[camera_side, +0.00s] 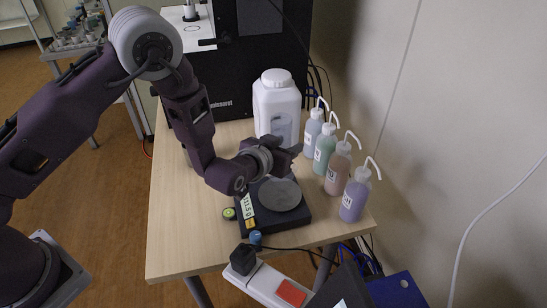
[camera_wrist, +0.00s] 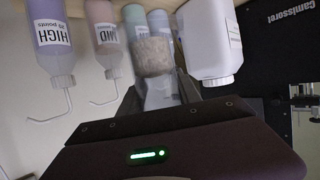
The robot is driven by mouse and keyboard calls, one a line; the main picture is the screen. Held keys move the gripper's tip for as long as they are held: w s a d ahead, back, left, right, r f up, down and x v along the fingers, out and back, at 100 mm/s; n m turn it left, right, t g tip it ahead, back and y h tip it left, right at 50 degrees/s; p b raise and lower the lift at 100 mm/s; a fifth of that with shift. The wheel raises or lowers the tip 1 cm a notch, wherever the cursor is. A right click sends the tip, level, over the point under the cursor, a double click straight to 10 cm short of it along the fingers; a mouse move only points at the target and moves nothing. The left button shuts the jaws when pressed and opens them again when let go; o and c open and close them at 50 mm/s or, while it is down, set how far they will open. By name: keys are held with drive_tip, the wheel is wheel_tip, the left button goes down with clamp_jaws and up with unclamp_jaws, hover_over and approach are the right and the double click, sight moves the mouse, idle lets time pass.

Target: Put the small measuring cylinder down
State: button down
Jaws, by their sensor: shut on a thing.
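The small measuring cylinder (camera_wrist: 153,58) is clear and holds beige, grainy material at one end. In the wrist view, which is upside down, it sits between the dark fingers of my gripper (camera_wrist: 163,98), which are shut on it. The grainy end is away from the fingers and appears to be the lower end. In the side view my gripper (camera_side: 287,153) is over the far part of a dark balance, in front of a white canister. I cannot clearly make out the cylinder there, nor whether it touches anything.
The balance (camera_side: 303,213) has a round grey plate (camera_side: 279,195) and a lit display. The white canister (camera_side: 277,98) stands behind my gripper. Several wash bottles (camera_side: 355,198) line the table's right edge. Bare wood (camera_side: 185,220) is free at the left. A power strip (camera_side: 270,284) is in front.

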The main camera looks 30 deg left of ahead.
sight(285, 126)
drive_tip(key=shift+r, duration=2.75)
drive_tip(key=s+a+f+m+h, duration=0.1)
drive_tip(key=s+a+f, duration=0.1)
drive_tip(key=a, duration=0.6)
drive_tip(key=s+a+f+m+h, duration=0.1)
drive_tip(key=s+a+h, duration=0.15)
drive_tip(key=a, duration=0.65)
drive_tip(key=s+a+r+m+g+h, duration=0.1)
drive_tip(key=s+a+r, duration=0.15)
drive_tip(key=s, duration=0.35)
drive_tip(key=s+a+r+m+h, duration=0.1)
drive_tip(key=s+a, duration=0.2)
drive_tip(key=s, duration=0.4)
drive_tip(key=shift+y, duration=0.25)
wheel_tip(285, 126, down, 21)
drive_tip(key=shift+w+d, duration=0.1)
drive_tip(key=shift+w, duration=0.05)
drive_tip(key=shift+f, duration=0.1)
